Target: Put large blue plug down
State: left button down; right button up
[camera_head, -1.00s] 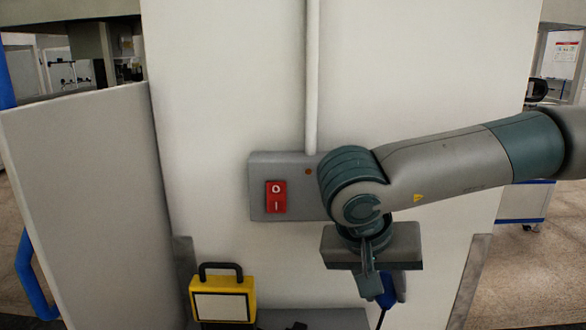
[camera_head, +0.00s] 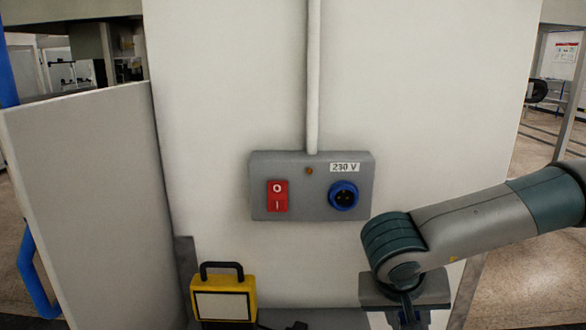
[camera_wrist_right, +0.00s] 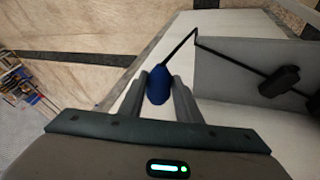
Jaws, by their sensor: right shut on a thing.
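The large blue plug (camera_wrist_right: 158,88) is between the two grey fingers of my right gripper (camera_wrist_right: 160,80) in the right wrist view. The fingers are shut on it from both sides, and a black cable runs from its far end. In the head view my right gripper (camera_head: 405,300) is at the bottom edge, right of centre; its fingertips and the plug are cut off there. The blue 230 V socket (camera_head: 344,195) on the grey box (camera_head: 310,165) is in plain view with no plug in it. My left gripper is not in view.
A red switch (camera_head: 277,196) is on the same box. A yellow case-like object with a black handle (camera_head: 223,297) stands at bottom centre-left. In the right wrist view the cable (camera_wrist_right: 232,55) leads to a black block (camera_wrist_right: 279,82) on a grey surface. A pale panel stands at left.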

jog(key=f, duration=0.1)
jog(key=s+f+n, duration=0.1)
jog(key=f, duration=0.1)
jog(key=f+n, duration=0.1)
jog(key=shift+s+a+f+t+y, duration=0.1)
jog(key=shift+s+f+t+y, duration=0.05)
jog(key=shift+s+t+y, duration=0.15)
jog(key=a+r+n+t+y, duration=0.1)
jog(key=a+r+n+y, duration=0.2)
jog(key=a+n, duration=0.5)
jog(key=a+r, duration=0.1)
jog(key=a, duration=0.5)
jog(key=shift+s+y, duration=0.15)
jog(key=shift+y, duration=0.15)
jog(key=shift+r, duration=0.1)
